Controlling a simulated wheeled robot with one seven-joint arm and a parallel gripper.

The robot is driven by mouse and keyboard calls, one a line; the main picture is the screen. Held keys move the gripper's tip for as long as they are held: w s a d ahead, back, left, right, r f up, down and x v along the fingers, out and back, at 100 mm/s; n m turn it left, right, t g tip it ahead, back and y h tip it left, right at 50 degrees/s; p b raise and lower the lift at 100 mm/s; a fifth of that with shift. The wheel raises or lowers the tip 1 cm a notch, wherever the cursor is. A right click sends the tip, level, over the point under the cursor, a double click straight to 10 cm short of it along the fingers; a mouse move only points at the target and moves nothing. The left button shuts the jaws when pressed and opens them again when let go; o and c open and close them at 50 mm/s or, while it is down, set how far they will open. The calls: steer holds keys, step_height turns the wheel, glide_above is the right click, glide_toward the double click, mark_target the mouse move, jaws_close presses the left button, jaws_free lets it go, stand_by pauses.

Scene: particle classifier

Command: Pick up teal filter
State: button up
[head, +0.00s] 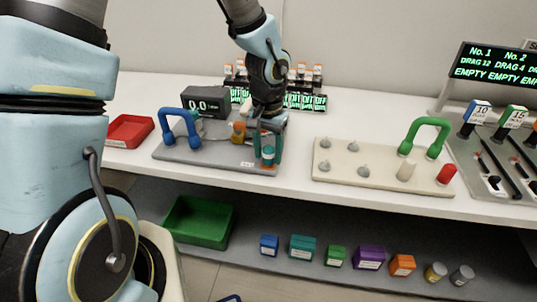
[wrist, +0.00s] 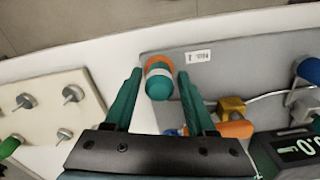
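The teal filter is a small upright teal cylinder with a pale band and an orange base (head: 268,155). It stands near the right front corner of a grey plate (head: 205,150). In the wrist view the filter (wrist: 158,84) lies between the two teal fingers of my gripper (wrist: 160,74), with a small gap showing on both sides. My gripper (head: 267,150) points down around the filter in the head view and is open. The fingers hide part of the filter there.
A blue handle (head: 181,127) and a display (head: 208,105) sit on or by the plate. A beige board (head: 385,178) with pegs and a green handle (head: 426,135) stands to the right. Several coloured boxes, one teal (head: 302,248), lie on the lower shelf.

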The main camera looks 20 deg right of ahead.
mark_target(268, 148)
jaws_close()
stand_by(0.3)
step_height(268, 148, up, 10)
steer(key=shift+r+b, duration=0.1)
steer(key=shift+b, duration=0.2)
